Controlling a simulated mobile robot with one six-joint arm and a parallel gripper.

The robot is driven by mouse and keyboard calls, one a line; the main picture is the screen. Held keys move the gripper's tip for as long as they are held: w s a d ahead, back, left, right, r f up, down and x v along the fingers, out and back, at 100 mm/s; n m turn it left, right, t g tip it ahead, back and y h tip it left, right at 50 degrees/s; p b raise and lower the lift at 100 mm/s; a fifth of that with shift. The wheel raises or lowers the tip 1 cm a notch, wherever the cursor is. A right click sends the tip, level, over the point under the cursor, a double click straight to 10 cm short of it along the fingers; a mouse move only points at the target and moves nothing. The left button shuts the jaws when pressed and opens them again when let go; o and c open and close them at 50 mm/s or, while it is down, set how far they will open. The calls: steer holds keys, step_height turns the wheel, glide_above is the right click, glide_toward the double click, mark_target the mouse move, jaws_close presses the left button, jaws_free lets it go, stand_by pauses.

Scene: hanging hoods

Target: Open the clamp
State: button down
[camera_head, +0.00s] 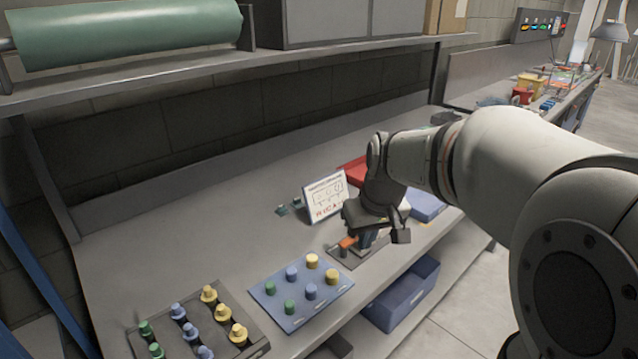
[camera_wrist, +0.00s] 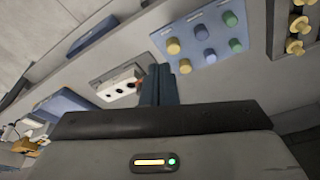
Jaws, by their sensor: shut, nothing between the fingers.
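The clamp shows in the head view as a small orange part (camera_head: 347,243) on a dark base plate (camera_head: 342,262) near the bench's front edge. My gripper (camera_head: 368,241) is just right of the orange part, pointing down, and hides the rest of the clamp. In the wrist view the plate (camera_wrist: 104,92) with dark holes lies left of my shut fingers (camera_wrist: 162,72), and a small orange-red bit (camera_wrist: 139,73) shows right beside them. The fingers are together with nothing between them. I cannot tell whether they touch the clamp or how its lever stands.
A blue peg board (camera_head: 303,301) and a dark board (camera_head: 240,340) with coloured knobs lie to the left. A white sign (camera_head: 326,197) stands behind the clamp. A red bin (camera_head: 353,171) is behind my arm. A blue bin (camera_head: 402,296) sits below the bench edge. The bench's left-back area is clear.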

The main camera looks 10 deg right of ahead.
steer(key=w+f+n+p, duration=0.1)
steer(key=w, duration=1)
steer(key=w+d+f+n+y, duration=0.1)
steer(key=w+n, duration=0.1)
steer(key=w, duration=0.9)
steer(key=shift+d+f+t+p, duration=0.25)
steer(key=shift+f+t+p, duration=0.05)
steer(key=shift+f+p, duration=0.1)
steer(key=f, duration=0.3)
steer(key=f+p, duration=0.1)
steer(key=f, duration=0.2)
steer(key=f+p, duration=0.1)
steer(key=f, duration=0.2)
steer(key=shift+s+d+f, duration=0.15)
steer(key=shift+s+f, duration=0.1)
